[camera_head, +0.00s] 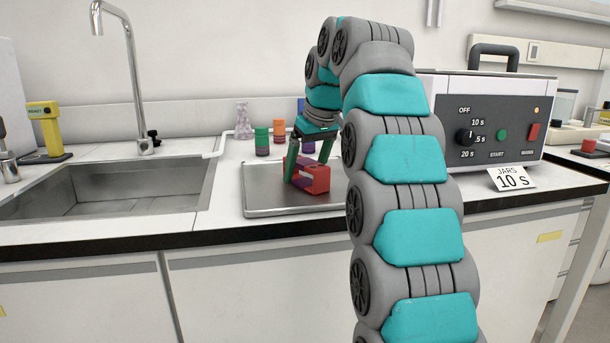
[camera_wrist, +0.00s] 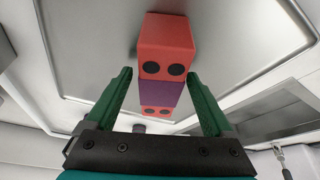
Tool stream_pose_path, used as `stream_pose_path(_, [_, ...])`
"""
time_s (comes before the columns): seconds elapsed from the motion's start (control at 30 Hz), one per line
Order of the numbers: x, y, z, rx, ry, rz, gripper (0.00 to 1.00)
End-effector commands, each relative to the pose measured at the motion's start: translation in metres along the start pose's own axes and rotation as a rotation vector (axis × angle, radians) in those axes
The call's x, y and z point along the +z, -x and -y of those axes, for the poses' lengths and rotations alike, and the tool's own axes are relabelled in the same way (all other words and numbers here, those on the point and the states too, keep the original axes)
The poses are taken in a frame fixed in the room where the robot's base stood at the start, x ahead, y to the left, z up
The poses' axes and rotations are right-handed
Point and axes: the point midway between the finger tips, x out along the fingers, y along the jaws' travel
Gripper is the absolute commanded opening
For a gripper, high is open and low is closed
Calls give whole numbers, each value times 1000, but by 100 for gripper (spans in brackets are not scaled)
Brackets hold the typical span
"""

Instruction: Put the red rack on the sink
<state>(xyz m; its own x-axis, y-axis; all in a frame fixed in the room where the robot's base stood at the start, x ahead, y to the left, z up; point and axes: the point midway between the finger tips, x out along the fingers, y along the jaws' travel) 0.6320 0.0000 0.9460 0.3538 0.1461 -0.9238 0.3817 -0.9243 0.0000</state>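The red rack (camera_head: 318,180) sits on the metal tray (camera_head: 290,211) on the counter, right of the sink (camera_head: 120,190). In the wrist view the red rack (camera_wrist: 165,38) shows dark round holes in its red parts and a purple section between them. My gripper (camera_head: 306,170) is down at the rack. In the wrist view my gripper's green fingers (camera_wrist: 158,78) stand apart on either side of the rack, with a visible gap on each side. The sink is an empty metal basin under a tall faucet (camera_head: 137,80).
Coloured jars (camera_head: 262,141) and a flask (camera_head: 243,120) stand behind the tray. A grey control box (camera_head: 490,118) with a "JARS 10 S" card (camera_head: 512,178) stands right. A yellow device (camera_head: 43,125) is behind the sink's left side. A counter strip separates tray and sink.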

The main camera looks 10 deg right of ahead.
Motion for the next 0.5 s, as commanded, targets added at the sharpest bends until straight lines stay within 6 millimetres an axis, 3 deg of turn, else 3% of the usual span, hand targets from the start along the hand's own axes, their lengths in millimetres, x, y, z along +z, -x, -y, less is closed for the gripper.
stream_pose_path(0.07, [0,0,0,0,0,0,77])
stream_pose_path(0.5, [0,0,0,0,0,0,28])
